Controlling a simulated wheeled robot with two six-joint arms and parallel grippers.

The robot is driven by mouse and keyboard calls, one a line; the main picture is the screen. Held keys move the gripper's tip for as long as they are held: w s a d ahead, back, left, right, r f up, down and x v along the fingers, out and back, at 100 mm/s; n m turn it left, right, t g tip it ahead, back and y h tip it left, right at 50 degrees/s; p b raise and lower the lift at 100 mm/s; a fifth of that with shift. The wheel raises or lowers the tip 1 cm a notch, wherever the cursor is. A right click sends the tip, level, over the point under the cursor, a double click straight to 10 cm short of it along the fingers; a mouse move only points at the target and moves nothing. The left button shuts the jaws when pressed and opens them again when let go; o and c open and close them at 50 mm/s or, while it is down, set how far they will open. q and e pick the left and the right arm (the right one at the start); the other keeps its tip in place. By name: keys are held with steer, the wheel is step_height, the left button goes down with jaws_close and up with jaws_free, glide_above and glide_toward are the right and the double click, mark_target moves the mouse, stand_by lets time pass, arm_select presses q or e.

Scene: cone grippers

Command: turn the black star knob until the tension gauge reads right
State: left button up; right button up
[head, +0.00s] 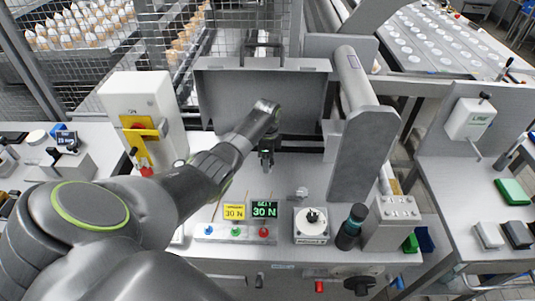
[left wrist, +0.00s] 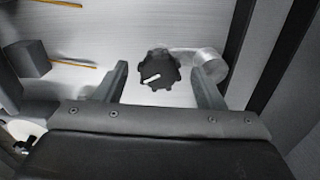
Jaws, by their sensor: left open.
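The black star knob (left wrist: 157,68) with a white pointer mark shows in the left wrist view, beyond and between my fingertips. A silver cylinder (left wrist: 209,65) sits right beside it. My left gripper (left wrist: 158,80) is open, with a finger on either side of the knob in the picture and no visible contact. In the head view my left gripper (head: 267,158) points down at the back of the bench, and I cannot make out the knob there. A black display (head: 264,209) shows 30 N in green. A yellow card (head: 234,212) beside it also reads 30 N. My right gripper is not in view.
A button strip (head: 235,233) lies in front of the display. A white box with a dark top fitting (head: 312,225) and a dark bottle (head: 352,227) stand to the right. A grey roller frame (head: 360,150) rises right of my gripper. A white switch box (head: 146,115) stands left.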

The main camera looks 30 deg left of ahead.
arm_select(q)
step_height(320, 180, up, 17)
steer(key=shift+r, duration=0.2)
stand_by(0.3)
stand_by(0.4)
